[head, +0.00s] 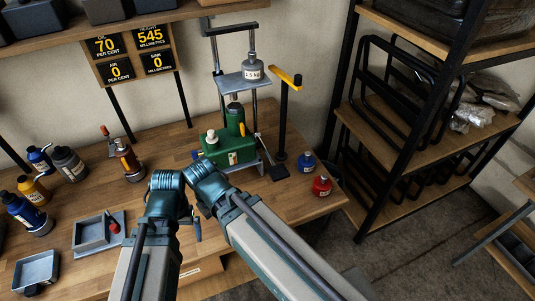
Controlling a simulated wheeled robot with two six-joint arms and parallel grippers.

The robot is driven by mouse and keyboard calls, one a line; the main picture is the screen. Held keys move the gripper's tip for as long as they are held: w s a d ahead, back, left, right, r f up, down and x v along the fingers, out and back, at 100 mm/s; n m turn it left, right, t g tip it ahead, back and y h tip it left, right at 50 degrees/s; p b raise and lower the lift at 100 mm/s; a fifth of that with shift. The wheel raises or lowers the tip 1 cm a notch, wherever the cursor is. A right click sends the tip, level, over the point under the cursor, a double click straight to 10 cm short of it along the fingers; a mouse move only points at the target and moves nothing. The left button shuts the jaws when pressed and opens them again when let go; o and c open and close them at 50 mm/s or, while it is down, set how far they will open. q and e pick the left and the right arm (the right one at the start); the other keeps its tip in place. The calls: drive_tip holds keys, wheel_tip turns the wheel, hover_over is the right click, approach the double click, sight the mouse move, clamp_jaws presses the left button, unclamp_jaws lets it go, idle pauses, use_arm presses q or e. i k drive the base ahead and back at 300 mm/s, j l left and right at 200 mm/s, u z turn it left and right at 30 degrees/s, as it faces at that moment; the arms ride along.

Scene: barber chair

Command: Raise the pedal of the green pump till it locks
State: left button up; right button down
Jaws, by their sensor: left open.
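The green pump (229,152) stands on the wooden bench at centre, with a green cylinder, a white-topped cap and a small yellow lever. Its pedal (280,171) appears as a dark pad at the end of a thin arm on the pump's right, low near the bench top. Whether it is locked cannot be seen. My left arm's bent links cross the foreground, left of and nearer than the pedal. My right gripper is not in view.
A grey weight (253,68) sits on a plate above the pump. A black post with a yellow handle (286,77) stands beside the pedal. Blue (307,162) and red (322,186) bottles stand right of it. More bottles and trays fill the bench's left; shelving (425,137) stands right.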

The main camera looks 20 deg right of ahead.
sight(279, 172)
drive_tip(key=k+j, duration=0.3)
drive_tip(key=j, duration=0.2)
drive_tip(key=k+j+z, duration=0.15)
drive_tip(key=k+j, duration=0.15)
drive_tip(key=j, duration=0.25)
